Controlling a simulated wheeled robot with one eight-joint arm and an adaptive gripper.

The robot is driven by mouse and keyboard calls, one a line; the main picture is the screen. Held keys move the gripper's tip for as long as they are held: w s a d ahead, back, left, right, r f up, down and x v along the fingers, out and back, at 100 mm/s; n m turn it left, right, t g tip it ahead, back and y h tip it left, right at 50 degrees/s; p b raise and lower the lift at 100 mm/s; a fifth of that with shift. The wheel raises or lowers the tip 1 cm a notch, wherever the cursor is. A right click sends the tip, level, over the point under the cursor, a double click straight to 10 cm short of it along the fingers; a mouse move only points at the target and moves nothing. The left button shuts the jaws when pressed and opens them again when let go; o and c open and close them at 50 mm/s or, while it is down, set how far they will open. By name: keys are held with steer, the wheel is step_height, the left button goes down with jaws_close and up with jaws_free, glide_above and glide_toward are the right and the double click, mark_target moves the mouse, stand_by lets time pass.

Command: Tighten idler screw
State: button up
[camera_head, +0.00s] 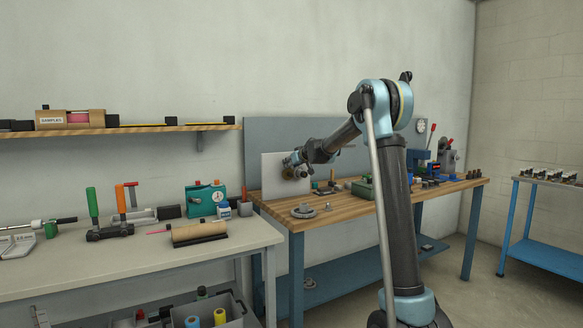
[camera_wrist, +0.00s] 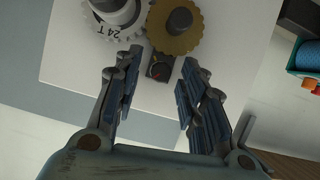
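In the wrist view, my gripper (camera_wrist: 162,65) is open, with its two blue-padded fingers apart. A small dark block (camera_wrist: 158,72) with a reddish mark, perhaps the idler screw, lies between the fingertips in the picture; I cannot tell whether they touch it. A brass gear (camera_wrist: 185,42) with a dark hub is just beyond it. A pale gear marked "24 T" (camera_wrist: 115,27) is to its left. All three are on a white plate (camera_wrist: 70,55). In the head view, my gripper (camera_head: 293,163) is in front of the white plate (camera_head: 271,187), too small to read clearly.
The wooden bench (camera_head: 284,219) carries a grey round fixture (camera_head: 304,211), a green box (camera_head: 362,189) and several small tools. A grey table (camera_head: 120,262) with tools stands at the left. A blue-legged table (camera_head: 548,258) stands at the far right.

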steer(key=shift+c, duration=0.6)
jaws_close()
steer(key=m, duration=0.1)
steer(key=m+y, duration=0.1)
steer(key=g, duration=0.1)
steer(key=shift+w+d+m+y, duration=0.25)
steer(key=shift+m+y, duration=0.05)
steer(key=shift+m, duration=0.1)
steer(key=shift+w+d+f+m+g+y, duration=0.1)
steer(key=shift+d+f+m+y, duration=0.1)
steer(key=shift+m+y, duration=1.25)
steer(key=shift+w+d+f+m+g+y, duration=0.15)
steer(key=shift+m+y, duration=0.4)
steer(key=shift+m, duration=1.75)
steer(key=shift+s+d+f+m+g+y, duration=0.1)
steer(key=shift+f+m+y, duration=0.1)
steer(key=shift+m+y, duration=1.25)
steer(key=shift+m+h, duration=0.35)
steer(key=shift+m, duration=0.15)
